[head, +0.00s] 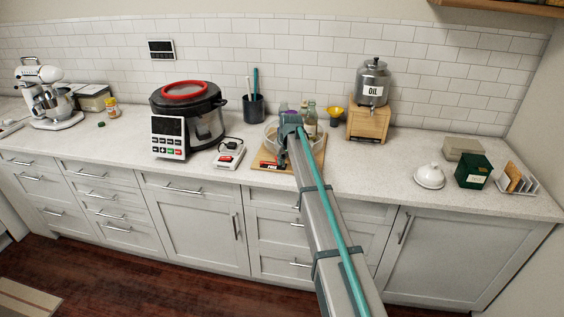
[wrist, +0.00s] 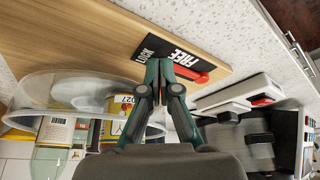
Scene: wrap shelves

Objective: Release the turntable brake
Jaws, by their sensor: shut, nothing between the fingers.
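A clear round turntable tray (wrist: 50,82) holding jars and bottles stands on a wooden board (wrist: 110,30); the board (head: 258,157) also shows on the counter in the head view. A red brake lever (wrist: 190,73) lies along the plate. My gripper (wrist: 159,64) is shut and empty, its fingertips over the label beside the lever; I cannot tell whether they touch. In the head view my arm hides part of the tray, and my gripper (head: 281,160) is small there.
A white device with a red switch (head: 229,153) and a large cooker (head: 202,120) stand left of the board. A utensil cup (head: 254,107) is behind. An oil dispenser (head: 372,84) on a wooden stand (head: 368,124) is at the right.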

